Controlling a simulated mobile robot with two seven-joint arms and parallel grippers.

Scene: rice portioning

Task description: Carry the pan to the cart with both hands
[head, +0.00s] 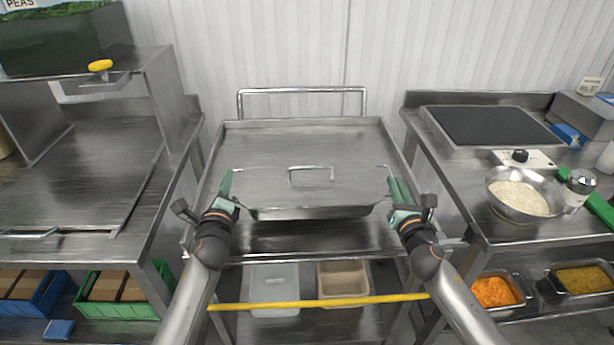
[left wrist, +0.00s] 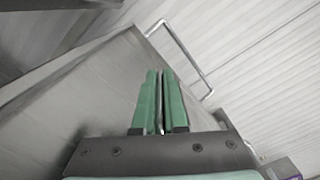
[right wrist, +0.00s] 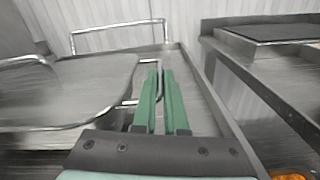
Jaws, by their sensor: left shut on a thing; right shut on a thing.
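The steel pan (head: 312,213) with its flat lid and lid handle is over the top of the steel cart (head: 335,240). It looks level; I cannot tell whether its base touches the cart top. My left gripper (head: 229,182) is shut on the pan's left handle, and my right gripper (head: 397,190) is shut on its right handle. In the right wrist view, the green fingers (right wrist: 160,98) close on the wire handle beside the pan (right wrist: 70,95). In the left wrist view, the fingers (left wrist: 160,98) are nearly together and the handle is mostly hidden between them.
A steel table with a shelf (head: 110,180) stands close on the left. On the right, a counter (head: 455,175) holds a bowl of rice (head: 520,195), a shaker (head: 578,188) and a dark-topped appliance (head: 490,125). A yellow bar (head: 320,302) crosses the cart's front above lower-shelf bins.

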